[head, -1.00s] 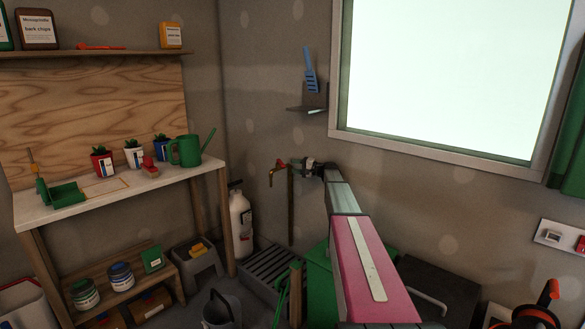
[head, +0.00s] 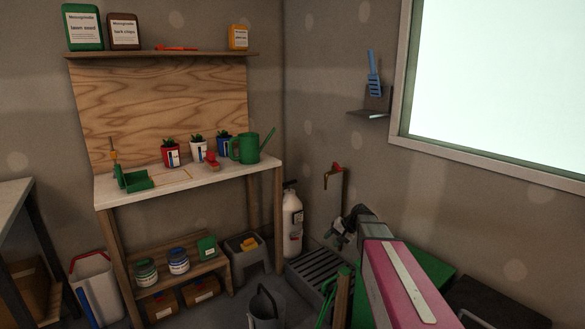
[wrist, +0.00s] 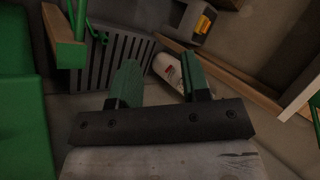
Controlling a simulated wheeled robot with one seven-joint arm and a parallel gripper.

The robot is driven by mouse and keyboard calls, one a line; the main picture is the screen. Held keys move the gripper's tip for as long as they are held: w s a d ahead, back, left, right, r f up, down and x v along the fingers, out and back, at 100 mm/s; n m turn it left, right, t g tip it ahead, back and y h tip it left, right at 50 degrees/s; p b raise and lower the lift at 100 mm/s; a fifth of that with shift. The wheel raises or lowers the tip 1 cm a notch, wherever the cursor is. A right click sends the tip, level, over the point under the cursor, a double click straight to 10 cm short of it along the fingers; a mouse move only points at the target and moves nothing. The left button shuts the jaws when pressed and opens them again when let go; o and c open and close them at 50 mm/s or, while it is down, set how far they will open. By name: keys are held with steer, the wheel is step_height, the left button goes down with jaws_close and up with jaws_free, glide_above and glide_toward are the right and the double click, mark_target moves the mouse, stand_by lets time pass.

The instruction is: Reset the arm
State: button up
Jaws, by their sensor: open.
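My gripper (head: 342,232) is at the end of my arm, low in front of the corner wall, below and right of the brass tap (head: 327,182) in the head view. In the wrist view its two green fingers (wrist: 160,78) are spread apart with nothing held between them. The white bottle (wrist: 168,70) shows beyond the fingers there, apart from them as far as I can tell. The same bottle (head: 292,222) stands on the floor by the workbench leg in the head view.
A slatted grey grate (head: 313,278) and a dark bucket (head: 266,305) are low near my arm. A small wall shelf (head: 368,113) is above right.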

steer(key=s+d+f+n+g+h, duration=0.1)
steer(key=s+f+h, duration=0.1)
steer(key=s, duration=0.9)
steer(key=s+d+f+n+g+h, duration=0.1)
steer(key=s+h, duration=0.4)
steer(key=s, duration=0.7)
steer(key=shift+f+n, duration=0.4)
steer(key=shift+f, duration=0.2)
